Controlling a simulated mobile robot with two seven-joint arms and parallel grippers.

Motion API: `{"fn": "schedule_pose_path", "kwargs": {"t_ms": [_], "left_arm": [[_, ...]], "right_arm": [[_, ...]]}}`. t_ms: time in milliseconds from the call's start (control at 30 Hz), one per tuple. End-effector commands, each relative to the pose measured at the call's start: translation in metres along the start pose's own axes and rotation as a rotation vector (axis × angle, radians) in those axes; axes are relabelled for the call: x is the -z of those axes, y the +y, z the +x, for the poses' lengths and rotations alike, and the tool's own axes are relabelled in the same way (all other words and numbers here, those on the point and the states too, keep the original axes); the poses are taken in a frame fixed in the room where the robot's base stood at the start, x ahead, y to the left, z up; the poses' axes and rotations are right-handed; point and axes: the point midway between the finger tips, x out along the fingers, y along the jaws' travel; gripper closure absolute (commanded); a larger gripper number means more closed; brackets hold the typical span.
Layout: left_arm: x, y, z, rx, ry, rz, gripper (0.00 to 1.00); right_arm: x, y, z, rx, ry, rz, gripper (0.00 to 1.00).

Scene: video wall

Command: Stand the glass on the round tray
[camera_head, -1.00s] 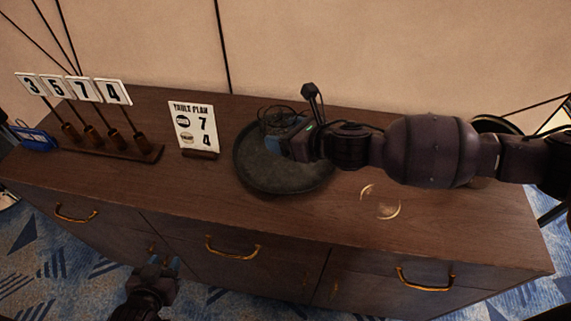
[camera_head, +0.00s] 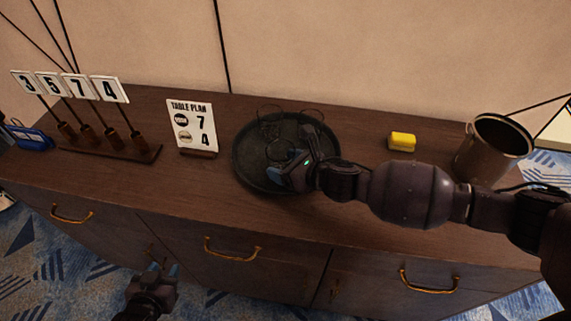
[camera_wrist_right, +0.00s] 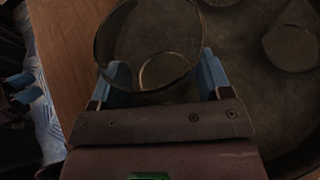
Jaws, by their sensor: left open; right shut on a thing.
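The round tray (camera_head: 240,165) is dark and lies on the dresser top at the middle of the head view. My right gripper (camera_head: 284,166) is over the tray's front part. It is shut on a clear glass (camera_head: 279,149), which is upright between the blue fingers in the right wrist view (camera_wrist_right: 150,45). I cannot tell whether its base touches the tray. Other clear glasses stand at the back of the tray (camera_head: 268,122); one shows at the right of the wrist view (camera_wrist_right: 290,45). My left gripper (camera_head: 163,270) is open and empty, low in front of the dresser.
A table plan card (camera_head: 191,127) stands left of the tray, with a number rack (camera_head: 110,150) and a blue object (camera_head: 30,138) farther left. A yellow block (camera_head: 402,142) and a metal bin (camera_head: 492,150) are at right. The dresser top (camera_head: 215,200) is clear in front.

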Motion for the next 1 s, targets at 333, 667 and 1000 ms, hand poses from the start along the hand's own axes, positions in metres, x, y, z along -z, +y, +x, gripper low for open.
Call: {"fn": "schedule_pose_path", "kwargs": {"t_ms": [333,667,1000], "left_arm": [[0.0,0.0,0.0,0.0,0.001,0.0,0.57],[0.001,0.0,0.001,0.0,0.003,0.001,0.57],[0.007,0.0,-0.001,0.0,0.008,0.001,0.57]], "right_arm": [[0.002,0.0,0.001,0.0,-0.001,-0.001,0.21],[0.002,0.0,0.001,0.0,0.0,0.0,0.03],[-0.002,-0.001,-0.026,0.002,0.0,-0.002,0.03]]}}
